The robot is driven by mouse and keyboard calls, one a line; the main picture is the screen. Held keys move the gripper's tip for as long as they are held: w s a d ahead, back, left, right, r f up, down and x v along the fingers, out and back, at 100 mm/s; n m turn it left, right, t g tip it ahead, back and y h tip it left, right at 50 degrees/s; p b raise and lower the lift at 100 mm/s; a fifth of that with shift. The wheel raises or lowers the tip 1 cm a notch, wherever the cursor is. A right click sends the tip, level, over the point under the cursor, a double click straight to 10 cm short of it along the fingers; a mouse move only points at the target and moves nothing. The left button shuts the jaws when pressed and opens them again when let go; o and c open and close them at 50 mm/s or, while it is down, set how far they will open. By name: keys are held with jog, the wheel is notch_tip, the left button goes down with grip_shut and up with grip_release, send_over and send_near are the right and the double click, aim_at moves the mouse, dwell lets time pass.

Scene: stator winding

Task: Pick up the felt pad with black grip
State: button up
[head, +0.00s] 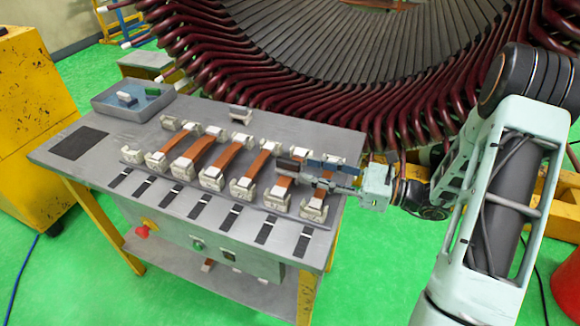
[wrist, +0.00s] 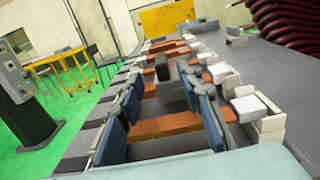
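In the wrist view, a small grey block with an upright black grip (wrist: 162,67), which looks like the felt pad, stands just ahead of my fingertips. In the head view a dark block (head: 288,163) at the left of my fingertips appears to be the same thing. My gripper (head: 308,172) reaches in from the right, low over the right end of the bench. In the wrist view my gripper (wrist: 160,88) is open, its two blue-padded fingers wide apart and nothing held between them. Contact with the pad cannot be told.
Several copper bars (head: 232,153) lie in pale clamp blocks across the grey bench (head: 100,155). A tray (head: 110,108) with a white and a green-topped piece stands at the back left. The large stator with dark red coils (head: 250,75) stands behind. A yellow cabinet (head: 30,110) is at left.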

aim_at(301, 166)
jog(key=shift+p+x, duration=0.3)
jog(key=shift+x, duration=2.45)
jog(key=shift+w+r, duration=0.1)
jog(key=shift+r, duration=0.05)
jog(key=shift+d, duration=0.1)
jog(key=shift+c, duration=0.6)
grip_shut()
